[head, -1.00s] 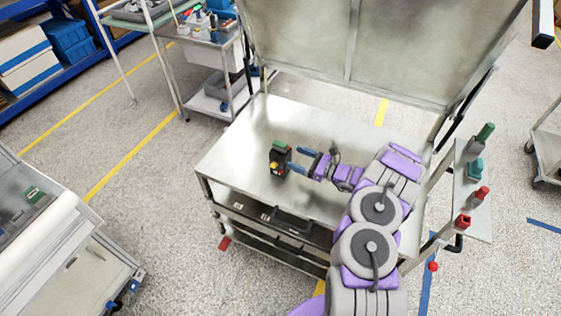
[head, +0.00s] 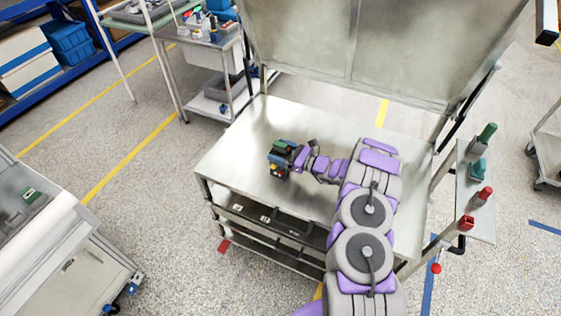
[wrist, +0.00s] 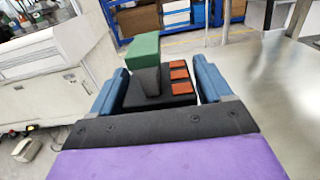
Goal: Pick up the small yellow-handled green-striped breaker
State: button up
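The breaker (head: 275,168) stands on the metal workbench top (head: 235,150), near its left front part. It has a dark body, and a small yellow part shows low on its near side. In the wrist view the breaker (wrist: 160,85) has a black body, a green block on top and several orange-red pads. My gripper (head: 283,157) is at the breaker, its blue fingers on either side of it. In the wrist view the fingers (wrist: 160,88) are spread, with the breaker between them. A narrow gap shows at the right finger; contact at the left is unclear.
Open shelves with dark trays (head: 265,215) lie under the bench top. A tall metal panel (head: 350,50) stands at the bench's back. A side shelf (head: 475,200) at the right holds red and green items. The bench top around the breaker is clear.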

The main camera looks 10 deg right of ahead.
grip_shut()
dwell(0.6)
